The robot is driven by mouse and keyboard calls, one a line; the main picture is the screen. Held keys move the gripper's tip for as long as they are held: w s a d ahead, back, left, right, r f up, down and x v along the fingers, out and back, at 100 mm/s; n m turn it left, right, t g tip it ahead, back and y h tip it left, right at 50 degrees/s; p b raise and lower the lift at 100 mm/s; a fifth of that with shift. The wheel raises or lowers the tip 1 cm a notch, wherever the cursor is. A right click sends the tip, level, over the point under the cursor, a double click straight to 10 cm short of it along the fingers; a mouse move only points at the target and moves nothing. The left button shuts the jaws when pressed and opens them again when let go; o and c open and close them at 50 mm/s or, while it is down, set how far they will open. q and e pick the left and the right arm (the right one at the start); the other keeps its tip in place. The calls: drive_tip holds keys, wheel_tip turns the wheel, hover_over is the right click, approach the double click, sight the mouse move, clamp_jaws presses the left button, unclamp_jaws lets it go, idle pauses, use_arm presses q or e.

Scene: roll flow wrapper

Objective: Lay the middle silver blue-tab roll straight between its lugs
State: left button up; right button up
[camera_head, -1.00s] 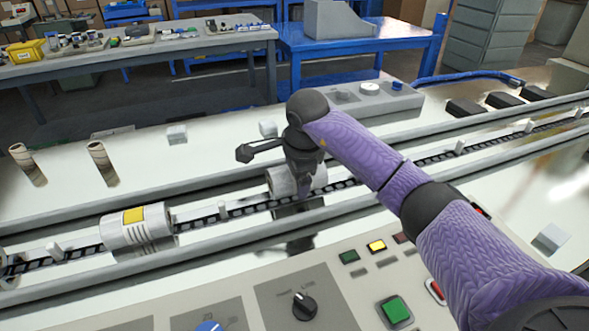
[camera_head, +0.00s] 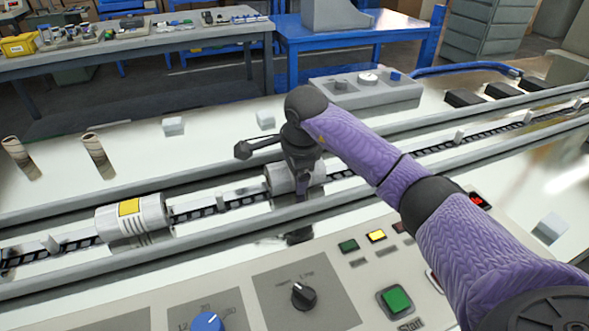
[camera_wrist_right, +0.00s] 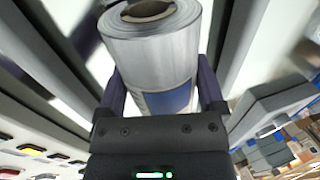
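The middle silver roll (camera_head: 279,180) lies low over the dark chain track, largely behind my right gripper (camera_head: 304,180) in the head view. The right wrist view shows it as a large silver cylinder (camera_wrist_right: 155,50) with a hollow core and a blue tab (camera_wrist_right: 170,99). The fingers of my right gripper (camera_wrist_right: 160,88) flank the roll on both sides and appear to touch it. White lugs stand along the chain, one to the left of the roll (camera_head: 222,199). Whether the roll touches the chain is hidden. My left gripper is not in view.
A silver roll with a yellow tab (camera_head: 133,218) lies farther left on the track. Grey rails (camera_head: 200,244) run along both sides. The control panel (camera_head: 250,310) with knobs and buttons is in front. Two brown tubes stand at far left.

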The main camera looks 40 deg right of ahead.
drive_tip(key=shift+o, duration=0.7)
drive_tip(key=p+v, duration=0.4)
drive_tip(key=v, duration=0.5)
drive_tip(key=shift+r, duration=0.3)
drive_tip(key=shift+s+r, duration=0.1)
drive_tip(key=shift+r, duration=0.1)
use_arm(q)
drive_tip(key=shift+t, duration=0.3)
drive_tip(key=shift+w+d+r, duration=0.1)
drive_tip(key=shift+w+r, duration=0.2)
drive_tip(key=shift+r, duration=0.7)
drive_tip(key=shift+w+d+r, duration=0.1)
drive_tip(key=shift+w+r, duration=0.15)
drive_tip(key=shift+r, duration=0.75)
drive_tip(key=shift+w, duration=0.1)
